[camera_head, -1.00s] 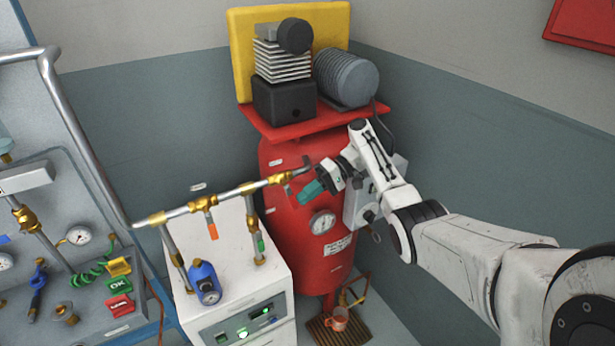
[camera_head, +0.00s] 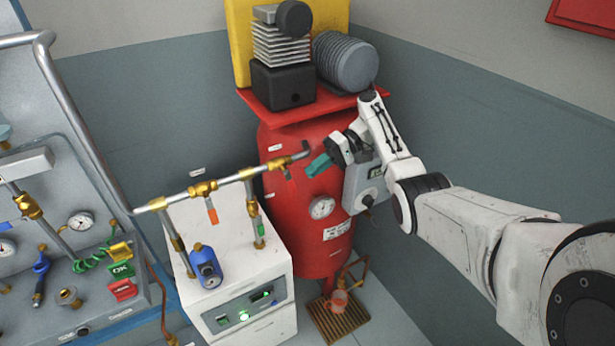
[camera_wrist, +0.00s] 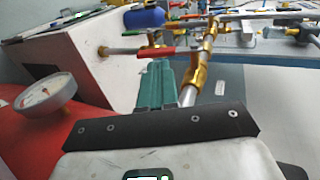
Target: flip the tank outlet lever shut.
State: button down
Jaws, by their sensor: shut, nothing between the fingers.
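The red tank (camera_head: 290,235) stands behind the white box, with a metal pipe and brass valves (camera_head: 279,164) running to its upper front. A small red lever (camera_head: 287,173) hangs from the brass valve nearest the tank, hard to pick out against the red. In the wrist view the red lever (camera_wrist: 155,52) sticks out to the left from the brass valve (camera_wrist: 196,72), across the pipe. My gripper (camera_head: 310,172) has teal fingers, shut and empty, right of the lever. In the wrist view the fingertips (camera_wrist: 157,66) are close below the lever; I cannot tell whether they touch.
The white box (camera_head: 240,270) with a blue filter (camera_head: 205,267) stands left. Other pipe valves have orange (camera_head: 212,214) and green (camera_head: 260,227) levers.

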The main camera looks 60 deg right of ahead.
jog(key=b+v, duration=0.1)
jog(key=v, duration=0.6)
jog(key=shift+s+d, duration=0.2)
jog(key=shift+d, duration=0.1)
jog(key=shift+r, duration=0.15)
